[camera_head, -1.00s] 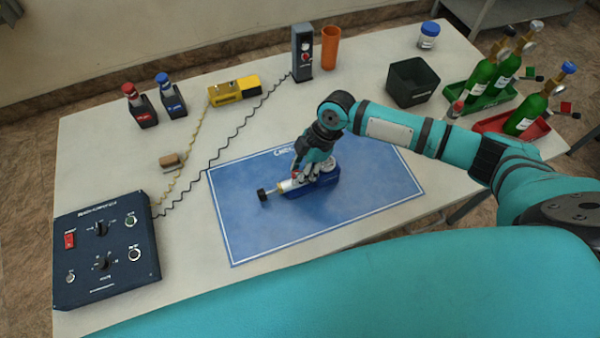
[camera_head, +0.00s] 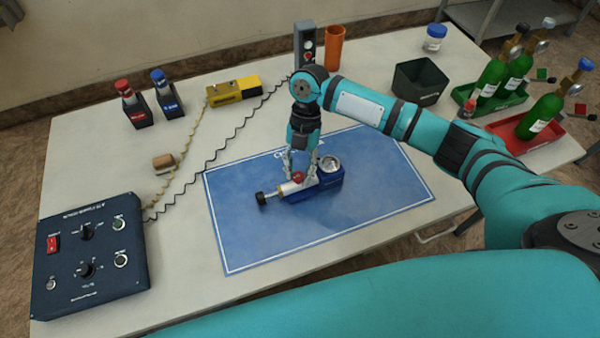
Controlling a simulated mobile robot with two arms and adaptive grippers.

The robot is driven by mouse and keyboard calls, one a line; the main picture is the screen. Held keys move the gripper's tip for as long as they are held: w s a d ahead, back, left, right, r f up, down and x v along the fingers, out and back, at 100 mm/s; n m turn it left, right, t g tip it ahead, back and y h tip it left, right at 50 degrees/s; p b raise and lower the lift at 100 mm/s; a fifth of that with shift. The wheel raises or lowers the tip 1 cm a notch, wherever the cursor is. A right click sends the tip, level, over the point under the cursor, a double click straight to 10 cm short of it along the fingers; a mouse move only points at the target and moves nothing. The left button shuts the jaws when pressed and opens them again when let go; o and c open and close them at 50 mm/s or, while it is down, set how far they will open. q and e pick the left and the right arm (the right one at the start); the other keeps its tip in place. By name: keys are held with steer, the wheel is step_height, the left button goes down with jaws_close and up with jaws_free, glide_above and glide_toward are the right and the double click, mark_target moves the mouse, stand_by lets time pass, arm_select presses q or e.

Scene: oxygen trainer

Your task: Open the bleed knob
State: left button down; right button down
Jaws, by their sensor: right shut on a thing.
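A small device with a blue base (camera_head: 325,184) lies on the blue mat (camera_head: 250,238). It has a round gauge (camera_head: 330,163) at its right, a pale metal cylinder (camera_head: 288,188) and a black knob (camera_head: 261,198) at its left end. A small red knob (camera_head: 298,177) sits on top of the cylinder. My right gripper (camera_head: 300,174) points down from above with its fingers on either side of the red knob, shut on it. The fingertips partly hide the knob's surroundings. Which knob is the bleed knob is not labelled legibly. My left gripper is not in view.
A dark control panel (camera_head: 90,285) stands at the front left, its coiled cables running back. Red and blue bottles (camera_head: 165,95), a yellow device (camera_head: 225,95), an orange cup (camera_head: 334,48) and a dark bin (camera_head: 418,84) stand behind. Green cylinders (camera_head: 492,78) stand at right. The mat's front is clear.

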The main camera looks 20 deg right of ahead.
steer(key=shift+a+n+g+h+b, duration=0.15)
steer(key=shift+n+h+b, duration=0.25)
steer(key=shift+n, duration=0.7)
steer(key=shift+a+n+g+h+b, duration=0.15)
steer(key=shift+n+h+b, duration=0.25)
steer(key=shift+n, duration=0.7)
steer(key=shift+d, duration=0.15)
steer(key=c, duration=1)
jaws_free()
steer(key=shift+r, duration=0.1)
steer(key=v, duration=1.2)
